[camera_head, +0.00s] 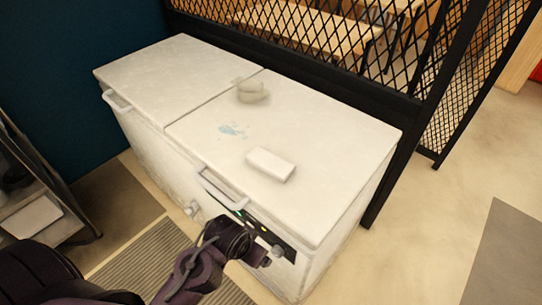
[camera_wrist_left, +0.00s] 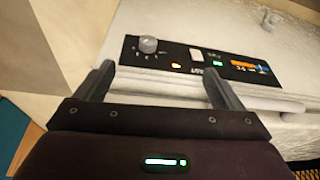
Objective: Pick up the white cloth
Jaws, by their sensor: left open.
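The white cloth (camera_head: 271,165) looks like a folded white block. It lies on the right lid of a white chest freezer (camera_head: 340,130), near the front edge. My left gripper (camera_head: 265,254) is in front of the freezer, below the lid and apart from the cloth. In the left wrist view my left gripper (camera_wrist_left: 163,78) has its two fingers spread with nothing between them, facing the freezer's control panel (camera_wrist_left: 200,62). The cloth does not show in that view. My right gripper is not in view.
A pale bowl-like object (camera_head: 252,92) stands at the back of the lid, and a light-blue spill (camera_head: 233,131) lies between it and the cloth. A handle (camera_head: 221,188) sticks out at the lid's front. Black mesh fencing (camera_head: 330,40) stands behind the freezer. A shelf (camera_head: 35,215) is at left.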

